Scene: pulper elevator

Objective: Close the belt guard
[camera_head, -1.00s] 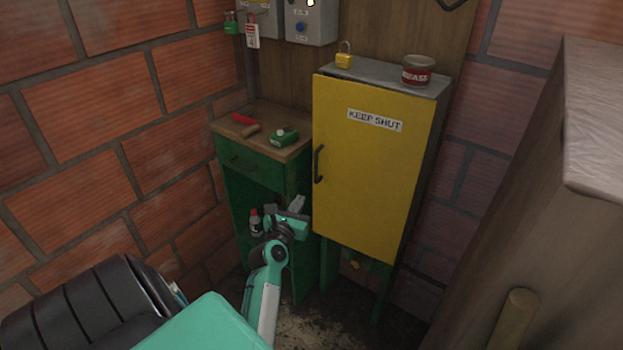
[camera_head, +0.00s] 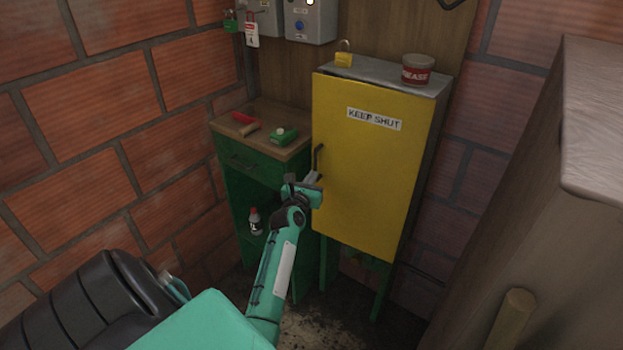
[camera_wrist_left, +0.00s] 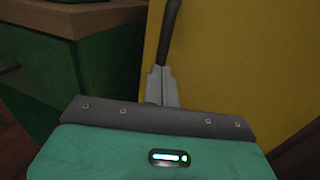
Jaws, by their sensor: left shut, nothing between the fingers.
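The belt guard is a yellow door (camera_head: 375,175) labelled "KEEP SHUT". It looks flush with the front of its cabinet in the head view. Its dark handle (camera_head: 317,158) is on its left edge. My left gripper (camera_head: 315,176) is shut and empty at the lower end of the handle, close to the door. In the left wrist view the shut fingertips (camera_wrist_left: 161,72) point at the lower part of the handle (camera_wrist_left: 171,25), with the yellow door (camera_wrist_left: 235,60) behind. I cannot tell whether they touch. My right gripper is not in view.
A green workbench (camera_head: 262,137) with a red-handled tool and a green box stands left of the cabinet. A grease tin (camera_head: 417,69) and a yellow padlock (camera_head: 343,55) sit on the cabinet top. A large brown block (camera_head: 570,200) stands at the right. Brick walls enclose the corner.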

